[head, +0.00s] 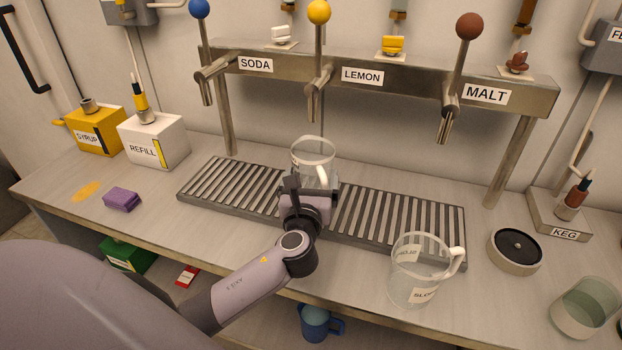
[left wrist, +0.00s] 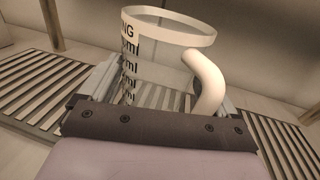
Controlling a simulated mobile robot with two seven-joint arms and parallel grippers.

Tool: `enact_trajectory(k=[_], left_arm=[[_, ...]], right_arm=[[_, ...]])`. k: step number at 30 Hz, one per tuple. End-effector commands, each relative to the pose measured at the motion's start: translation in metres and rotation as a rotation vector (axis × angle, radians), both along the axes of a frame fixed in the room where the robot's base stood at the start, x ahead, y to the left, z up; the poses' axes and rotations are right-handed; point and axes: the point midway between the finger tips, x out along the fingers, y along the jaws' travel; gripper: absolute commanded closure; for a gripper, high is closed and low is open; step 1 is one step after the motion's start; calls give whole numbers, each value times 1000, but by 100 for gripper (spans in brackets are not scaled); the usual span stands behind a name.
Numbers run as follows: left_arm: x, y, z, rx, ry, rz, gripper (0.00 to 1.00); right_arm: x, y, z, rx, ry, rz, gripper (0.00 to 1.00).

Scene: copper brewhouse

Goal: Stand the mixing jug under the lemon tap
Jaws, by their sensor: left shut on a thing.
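The mixing jug (head: 313,150) is clear, with a pale rim and handle. In the left wrist view the jug (left wrist: 165,30) shows black "ml" marks and a label ending in "NG". My left gripper (head: 308,188) is shut on it, one finger on each side. The jug is upright below the spout of the lemon tap (head: 313,103), over the middle of the slatted drip tray (head: 370,213). I cannot tell whether its base touches the slats. The lemon tap has a yellow ball on its lever. My right gripper is not in view.
The soda tap (head: 207,80) and malt tap (head: 450,95) flank the lemon tap. A second clear jug (head: 412,275) stands at the tray's front right edge. A round dark-topped pot (head: 515,250) and a glass bowl (head: 583,308) are farther right. A purple sponge (head: 122,199) lies left.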

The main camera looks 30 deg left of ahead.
Motion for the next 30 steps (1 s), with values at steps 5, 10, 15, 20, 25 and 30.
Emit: enact_trajectory(k=[5,10,15,20,25,30], left_arm=[[0,0,0,0,-1,0,58],[0,0,-3,0,-1,0,58],[0,0,-5,0,-1,0,58],[0,0,-8,0,-1,0,58],[0,0,-10,0,-1,0,58],[0,0,-13,0,-1,0,58]], right_arm=[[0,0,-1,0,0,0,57],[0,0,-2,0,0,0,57],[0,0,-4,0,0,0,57],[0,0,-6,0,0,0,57],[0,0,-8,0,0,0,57],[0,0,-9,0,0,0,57]])
